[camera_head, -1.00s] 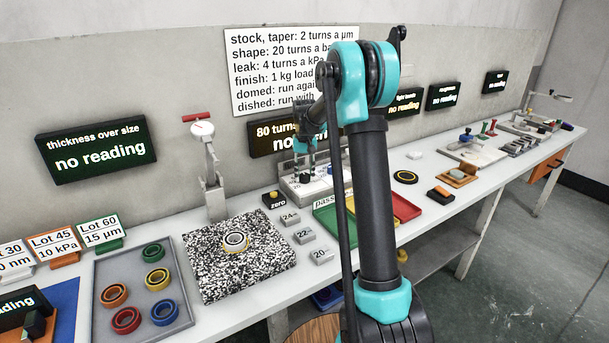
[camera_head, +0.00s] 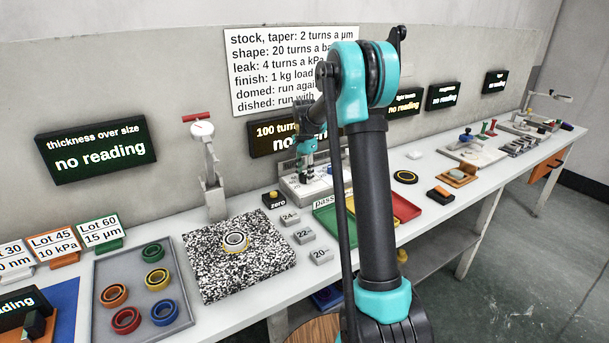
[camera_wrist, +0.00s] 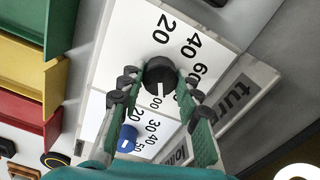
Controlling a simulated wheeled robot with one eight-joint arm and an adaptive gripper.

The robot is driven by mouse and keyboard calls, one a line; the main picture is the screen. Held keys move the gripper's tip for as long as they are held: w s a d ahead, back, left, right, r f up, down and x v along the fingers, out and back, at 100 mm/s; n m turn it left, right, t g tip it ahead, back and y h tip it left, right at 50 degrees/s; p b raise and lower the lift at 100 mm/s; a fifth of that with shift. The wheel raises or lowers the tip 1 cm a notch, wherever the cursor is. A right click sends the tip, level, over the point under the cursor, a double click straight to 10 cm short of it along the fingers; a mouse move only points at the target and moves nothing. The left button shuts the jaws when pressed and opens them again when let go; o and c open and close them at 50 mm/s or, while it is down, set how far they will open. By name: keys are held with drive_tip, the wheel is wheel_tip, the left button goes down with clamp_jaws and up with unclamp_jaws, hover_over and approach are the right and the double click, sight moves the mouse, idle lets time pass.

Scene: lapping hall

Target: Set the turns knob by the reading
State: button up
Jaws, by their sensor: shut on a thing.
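The turns knob (camera_wrist: 159,74) is a black round knob on a white scale panel with numbers around it, beside the word "turns", partly covered. Its white mark points toward a partly hidden number ending in "00". My gripper (camera_wrist: 157,90) has its green fingers on both sides of the knob and is shut on it. In the head view my gripper (camera_head: 306,172) is at the panel, and my arm hides part of it. The display above it (camera_head: 270,137) reads "100 turn…"; its lower line is mostly hidden. The thickness display (camera_head: 97,150) reads "no reading".
A blue knob (camera_wrist: 128,135) sits close by on a second scale. Green, yellow and red trays (camera_head: 407,208) lie beside the panel. A rule board (camera_head: 280,60) hangs above, partly covered by my arm. A speckled plate (camera_head: 210,275) bears a ring (camera_head: 235,242).

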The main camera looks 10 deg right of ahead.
sight(305, 175)
drive_tip(key=shift+m, duration=0.6)
drive_tip(key=o, duration=1.2)
drive_tip(key=shift+c, duration=0.2)
drive_tip(key=shift+r, duration=0.1)
wheel_tip(305, 175, up, 12)
drive_tip(key=shift+s, duration=0.1)
